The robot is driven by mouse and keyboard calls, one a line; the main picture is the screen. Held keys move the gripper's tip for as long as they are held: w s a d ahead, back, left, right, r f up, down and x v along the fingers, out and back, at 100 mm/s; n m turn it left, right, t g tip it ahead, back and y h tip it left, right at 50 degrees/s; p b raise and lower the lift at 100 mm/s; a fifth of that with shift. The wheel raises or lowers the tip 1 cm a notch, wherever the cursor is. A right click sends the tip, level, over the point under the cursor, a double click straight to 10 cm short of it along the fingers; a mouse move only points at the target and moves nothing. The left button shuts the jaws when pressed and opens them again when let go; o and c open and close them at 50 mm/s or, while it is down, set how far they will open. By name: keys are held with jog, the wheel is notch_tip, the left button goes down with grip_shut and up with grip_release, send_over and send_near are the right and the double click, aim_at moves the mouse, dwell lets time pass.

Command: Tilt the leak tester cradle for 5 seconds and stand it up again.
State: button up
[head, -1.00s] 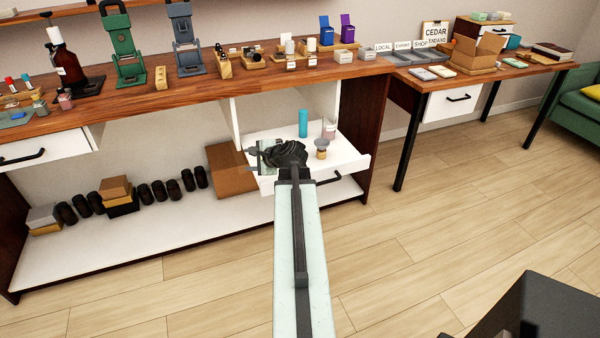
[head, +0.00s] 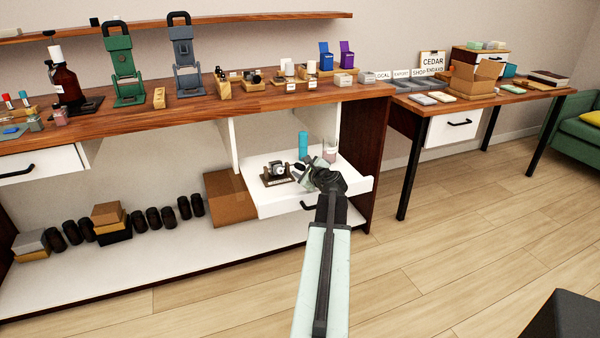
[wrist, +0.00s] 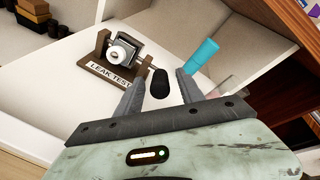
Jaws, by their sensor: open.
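The leak tester cradle (head: 277,173) stands on the white pulled-out shelf below the counter. In the wrist view the cradle (wrist: 95,68) is a brown wooden frame with a "LEAK TEST" label, holding a pale round-faced metal part (wrist: 122,52). A thin rod runs from it to a black handle knob (wrist: 159,84). My gripper (head: 310,172) is just right of the cradle. In the wrist view my gripper's (wrist: 161,79) fingers are open, with the knob showing between them. I cannot tell whether either finger touches it. The cradle looks upright.
A blue cylinder (head: 303,144) stands behind my gripper, close to the right finger in the wrist view (wrist: 201,56). A pinkish clear container (head: 329,152) is beside it. A cardboard box (head: 229,197) sits lower left. The counter (head: 215,101) overhangs the shelf.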

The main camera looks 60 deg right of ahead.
jog(key=shift+w+d+f, duration=0.1)
jog(key=shift+w+d, duration=0.05)
jog(key=shift+w, duration=0.1)
grip_shut()
dwell(1.2)
